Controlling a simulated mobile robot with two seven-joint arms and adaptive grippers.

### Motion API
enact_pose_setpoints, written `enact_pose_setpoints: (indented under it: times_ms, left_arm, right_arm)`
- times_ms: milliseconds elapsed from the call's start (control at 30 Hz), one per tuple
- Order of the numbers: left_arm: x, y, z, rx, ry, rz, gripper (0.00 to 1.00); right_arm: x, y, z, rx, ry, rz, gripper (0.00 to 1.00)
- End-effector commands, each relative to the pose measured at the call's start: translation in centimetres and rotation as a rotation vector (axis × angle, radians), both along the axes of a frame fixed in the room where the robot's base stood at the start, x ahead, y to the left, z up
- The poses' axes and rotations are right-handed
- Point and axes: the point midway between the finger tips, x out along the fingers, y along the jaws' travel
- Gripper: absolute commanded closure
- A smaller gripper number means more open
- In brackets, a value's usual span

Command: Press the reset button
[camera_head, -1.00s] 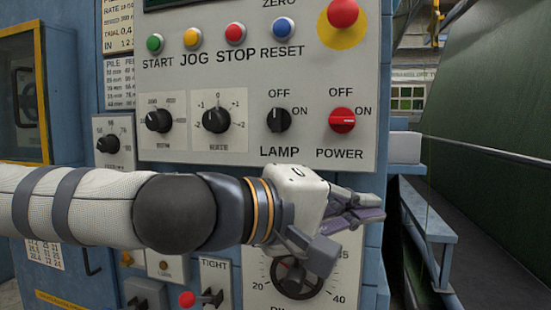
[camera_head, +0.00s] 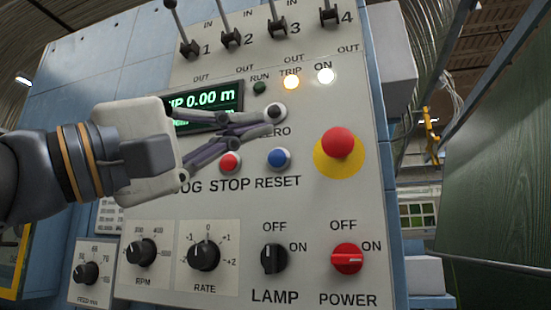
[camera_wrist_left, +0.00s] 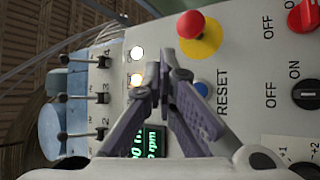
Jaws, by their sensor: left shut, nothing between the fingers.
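The blue reset button (camera_head: 279,159) sits on the grey control panel above the word RESET, right of the red stop button (camera_head: 230,162). In the left wrist view the reset button (camera_wrist_left: 201,89) shows partly, beside the fingers. My left gripper (camera_head: 278,122) is shut and empty. In the head view its fingertips lie over the area by the ZERO button (camera_head: 277,111), above the reset button. In the left wrist view the fingertips (camera_wrist_left: 172,68) point across the panel. I cannot tell whether they touch it. My right gripper is not in view.
A red emergency button (camera_head: 338,142) on a yellow disc stands out to the right of reset. Lever switches (camera_head: 231,38) stick out along the top. The lamp knob (camera_head: 273,258) and red power knob (camera_head: 347,258) are below. The TRIP light (camera_head: 291,83) glows orange.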

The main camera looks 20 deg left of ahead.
Motion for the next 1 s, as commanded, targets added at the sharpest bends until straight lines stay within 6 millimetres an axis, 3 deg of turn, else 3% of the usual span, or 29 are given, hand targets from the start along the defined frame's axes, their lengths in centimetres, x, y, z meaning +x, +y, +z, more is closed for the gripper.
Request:
enact_pose_setpoints:
  times_ms: [167,700,1000]
  left_arm:
    - [0.6,0.0,-0.1,-0.001,0.004,0.000,1.00]
    - [7.7,-0.3,0.1,-0.001,0.001,0.001,1.00]
    - [8.9,-0.4,-0.1,0.001,0.002,-0.001,1.00]
  right_arm:
    - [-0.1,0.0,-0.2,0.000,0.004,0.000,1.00]
    - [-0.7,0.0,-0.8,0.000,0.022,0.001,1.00]
    - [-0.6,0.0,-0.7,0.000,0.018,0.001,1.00]
